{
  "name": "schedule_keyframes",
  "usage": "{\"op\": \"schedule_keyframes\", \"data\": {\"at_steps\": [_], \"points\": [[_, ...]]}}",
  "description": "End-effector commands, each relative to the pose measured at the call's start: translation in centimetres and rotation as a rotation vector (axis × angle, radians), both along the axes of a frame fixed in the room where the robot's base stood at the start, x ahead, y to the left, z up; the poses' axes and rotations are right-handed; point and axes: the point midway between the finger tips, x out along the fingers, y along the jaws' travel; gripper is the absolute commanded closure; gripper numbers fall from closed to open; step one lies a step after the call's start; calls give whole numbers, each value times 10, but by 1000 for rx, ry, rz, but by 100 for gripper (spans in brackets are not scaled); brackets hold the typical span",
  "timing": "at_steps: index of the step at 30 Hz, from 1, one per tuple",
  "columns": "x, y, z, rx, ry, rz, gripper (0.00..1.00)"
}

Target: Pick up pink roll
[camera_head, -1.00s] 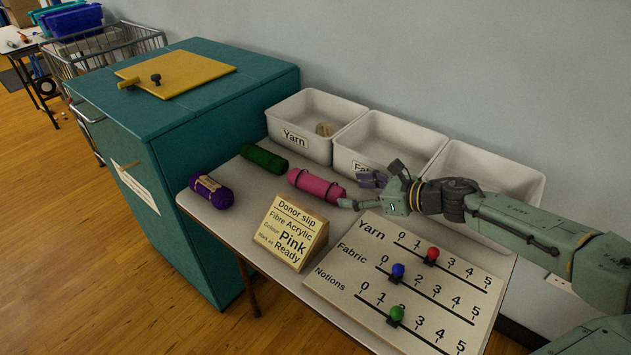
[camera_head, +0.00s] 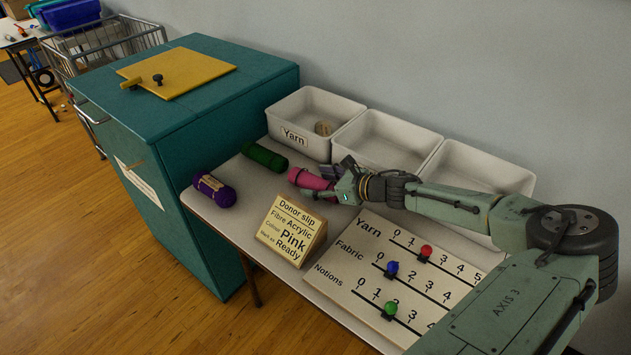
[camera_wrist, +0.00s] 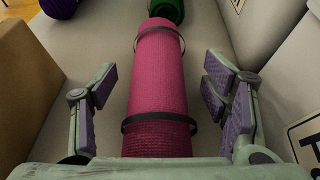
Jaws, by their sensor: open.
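The pink roll (camera_head: 309,180) lies on the table between the green roll and my gripper, partly hidden by my gripper in the head view. In the wrist view the pink roll (camera_wrist: 158,88), with two dark bands, lies lengthwise between my fingers. In the head view my gripper (camera_head: 328,183) is at the right end of the roll.
The green roll (camera_head: 265,157) and purple roll (camera_head: 214,190) lie to the left. White bins, one labelled Yarn (camera_head: 308,141), stand behind. The donor slip block (camera_head: 291,230) and a slider board (camera_head: 400,272) are in front. A teal cabinet (camera_head: 190,120) stands at left.

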Motion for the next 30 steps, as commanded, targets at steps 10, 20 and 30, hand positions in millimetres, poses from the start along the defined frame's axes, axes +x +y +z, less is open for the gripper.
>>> {"op": "schedule_keyframes", "data": {"at_steps": [10,20,30], "points": [[0,0,0,0,0,0,48],[0,0,0,0,0,0,70],[0,0,0,1,-1,0,85]]}}
